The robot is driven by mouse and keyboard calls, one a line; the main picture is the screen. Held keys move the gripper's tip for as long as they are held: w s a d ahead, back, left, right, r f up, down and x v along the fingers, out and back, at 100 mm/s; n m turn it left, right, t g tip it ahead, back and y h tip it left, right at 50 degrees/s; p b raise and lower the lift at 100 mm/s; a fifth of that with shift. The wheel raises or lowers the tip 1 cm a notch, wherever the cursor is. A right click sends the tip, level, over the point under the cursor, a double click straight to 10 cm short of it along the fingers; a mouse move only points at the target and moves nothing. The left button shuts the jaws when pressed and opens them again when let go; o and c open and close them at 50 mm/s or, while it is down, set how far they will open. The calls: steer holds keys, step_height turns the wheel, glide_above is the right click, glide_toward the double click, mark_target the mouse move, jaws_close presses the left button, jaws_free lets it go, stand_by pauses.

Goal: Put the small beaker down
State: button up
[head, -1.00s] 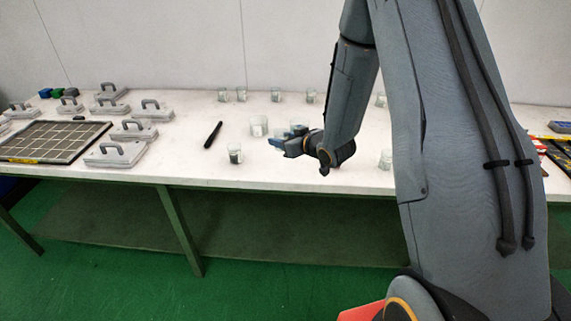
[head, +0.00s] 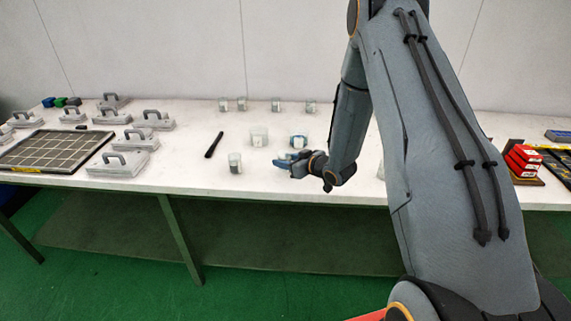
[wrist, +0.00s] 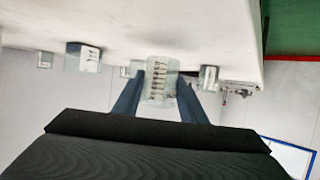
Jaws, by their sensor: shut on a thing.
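The small clear beaker (head: 298,141) with a white label is at my gripper (head: 290,152), over the middle of the white table (head: 200,180). In the wrist view, which looks upside down, the beaker (wrist: 159,82) stands between the two blue fingers (wrist: 160,98). My gripper is shut on it. The beaker looks upright and low at the table. I cannot tell whether its base touches the surface.
A larger beaker (head: 259,137) stands just left of the held one, and another beaker (head: 235,163) stands nearer the front edge. Several beakers line the back. A black pen-like stick (head: 214,145) lies to the left. Red boxes (head: 523,160) are at the right.

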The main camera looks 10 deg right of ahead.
steer(key=shift+f, duration=0.9)
steer(key=shift+f, duration=0.15)
steer(key=o, duration=1.1)
